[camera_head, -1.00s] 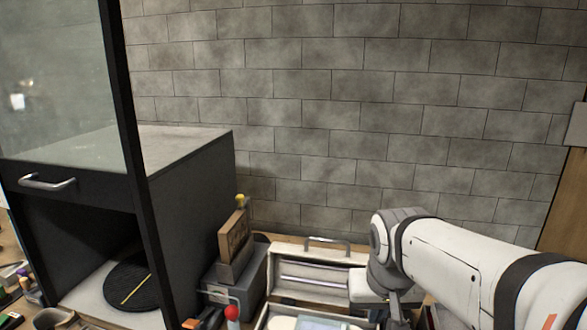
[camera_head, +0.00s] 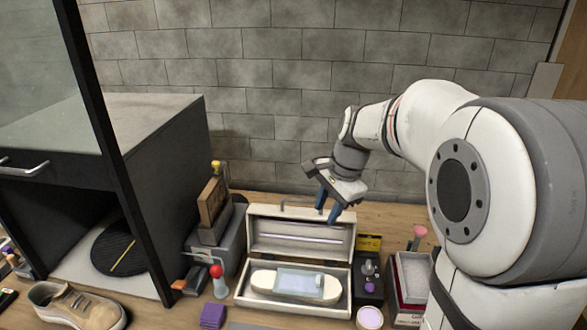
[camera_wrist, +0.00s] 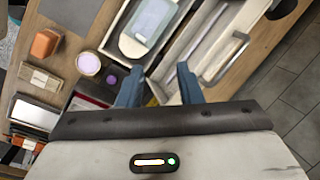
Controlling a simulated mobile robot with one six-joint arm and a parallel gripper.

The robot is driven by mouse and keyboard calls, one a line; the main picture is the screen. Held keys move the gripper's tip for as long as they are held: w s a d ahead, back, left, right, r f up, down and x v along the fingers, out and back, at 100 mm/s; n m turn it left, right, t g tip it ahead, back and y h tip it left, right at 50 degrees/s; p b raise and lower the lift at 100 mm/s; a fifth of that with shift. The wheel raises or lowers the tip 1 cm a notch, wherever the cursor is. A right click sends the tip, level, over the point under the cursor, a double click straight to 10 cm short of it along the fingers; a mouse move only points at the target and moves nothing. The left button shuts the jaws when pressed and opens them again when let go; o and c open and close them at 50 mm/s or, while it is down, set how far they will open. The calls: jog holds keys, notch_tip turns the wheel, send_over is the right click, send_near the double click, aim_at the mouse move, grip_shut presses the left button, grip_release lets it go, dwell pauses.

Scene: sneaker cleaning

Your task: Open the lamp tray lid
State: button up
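The lamp tray (camera_head: 243,296) is a pale box on the workbench, and its lid (camera_head: 264,226) stands raised at the back with a bar handle on its edge and a tube lamp inside. A pale item with a bluish panel (camera_head: 298,281) lies in the tray. My gripper (camera_head: 331,212) is above the right part of the lid, with its blue fingers spread apart and nothing between them. In the wrist view the fingers (camera_wrist: 157,85) are apart beside the open lid (camera_wrist: 222,38) and the tray (camera_wrist: 117,34). I cannot tell whether they touch the lid.
A dark cabinet (camera_head: 175,170) stands at the left, with a sneaker (camera_head: 78,306) in front of it. A grey device with a red-knobbed lever (camera_head: 217,272) is left of the tray. Small jars and a red box (camera_head: 396,300) crowd its right side. Bench behind the lid is clear.

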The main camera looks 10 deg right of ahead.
jog(key=w+m+p, duration=0.1)
jog(key=w+m, duration=0.1)
jog(key=w, duration=0.2)
jog(key=w+m+y+p, duration=0.1)
jog(key=w+m, duration=0.2)
jog(key=w, duration=0.2)
jog(key=w+m+p, duration=0.2)
jog(key=w+m, duration=0.1)
jog(key=w, duration=0.1)
jog(key=shift+w+r+y, duration=0.2)
jog(key=shift+r+y, duration=0.1)
jog(key=shift+y, duration=0.1)
jog(key=shift+w+a+f, duration=0.1)
jog(key=shift+a+f, duration=0.05)
jog(key=shift+f, duration=0.05)
jog(key=p+x, duration=0.1)
jog(key=x, duration=0.6)
jog(key=shift+a+f, duration=0.15)
jog(key=shift+c, duration=0.4)
grip_shut()
